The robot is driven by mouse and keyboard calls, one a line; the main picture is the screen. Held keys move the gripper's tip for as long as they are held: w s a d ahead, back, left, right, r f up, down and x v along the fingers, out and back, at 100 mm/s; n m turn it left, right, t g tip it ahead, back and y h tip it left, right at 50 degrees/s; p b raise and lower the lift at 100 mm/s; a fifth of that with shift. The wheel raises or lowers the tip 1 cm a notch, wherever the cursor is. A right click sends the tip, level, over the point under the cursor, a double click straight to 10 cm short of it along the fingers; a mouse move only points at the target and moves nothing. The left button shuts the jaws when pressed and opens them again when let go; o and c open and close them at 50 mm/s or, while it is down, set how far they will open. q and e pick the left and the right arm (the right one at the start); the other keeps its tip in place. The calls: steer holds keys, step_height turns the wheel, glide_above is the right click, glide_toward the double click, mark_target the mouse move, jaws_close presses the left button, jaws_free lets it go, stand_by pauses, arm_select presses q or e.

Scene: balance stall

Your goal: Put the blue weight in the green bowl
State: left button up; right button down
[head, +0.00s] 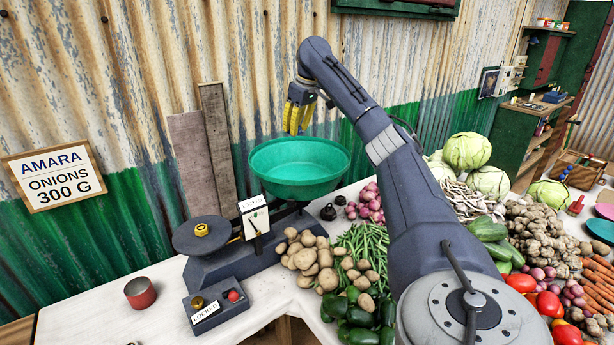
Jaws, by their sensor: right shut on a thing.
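The green bowl (300,178) sits on the right side of the dark balance scale (250,262), and its inside looks empty from here. My right gripper (298,128) is above the bowl's far rim, pointing down with its yellow fingers. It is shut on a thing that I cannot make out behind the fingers. I do not see a blue weight anywhere in the open. My left gripper is out of view.
A brass-coloured weight (202,229) sits on the scale's left plate. Small black weights (328,212) stand right of the scale. A red tin (140,292) and a lock box (217,305) are in front. Potatoes (310,258), beans and other vegetables crowd the right.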

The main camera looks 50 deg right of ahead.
steer(key=shift+w+a+n+y, duration=0.1)
steer(key=shift+n+y, duration=0.2)
steer(key=shift+n, duration=0.8)
steer(key=shift+f, duration=0.35)
step_height(320, 180, down, 19)
steer(key=shift+f, duration=0.15)
steer(key=c, duration=1.1)
jaws_free()
steer(key=shift+c, duration=0.2)
steer(key=v, duration=1.2)
